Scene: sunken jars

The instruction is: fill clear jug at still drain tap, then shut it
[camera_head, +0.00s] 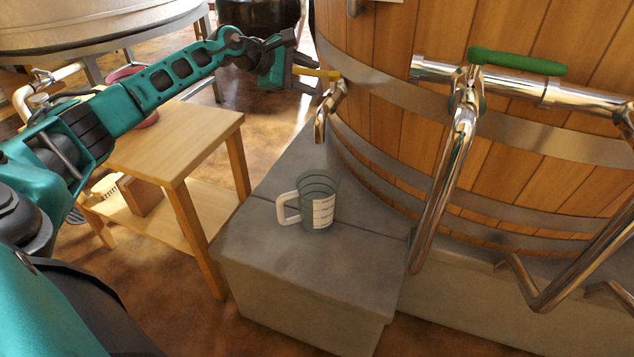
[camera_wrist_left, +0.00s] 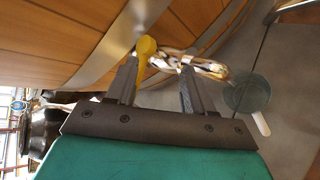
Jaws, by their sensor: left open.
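The clear jug (camera_head: 318,204) with a white handle and a white label stands upright on the grey stone step, below and slightly left of the tap spout in the head view. It also shows in the left wrist view (camera_wrist_left: 246,94). The still drain tap (camera_head: 328,104) is chrome with a yellow lever (camera_head: 316,73) and comes out of the wooden vessel. My left gripper (camera_head: 304,77) is open at the yellow lever, which also shows in the left wrist view (camera_wrist_left: 147,47) by the fingertips. Contact is unclear. No liquid stream is visible. My right gripper is not in view.
The wooden vessel (camera_head: 400,120) with metal bands fills the right. A chrome pipe with a green lever (camera_head: 515,61) stands in front of it. A wooden table (camera_head: 175,135) is at the left. The grey step (camera_head: 300,275) has free room in front of the jug.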

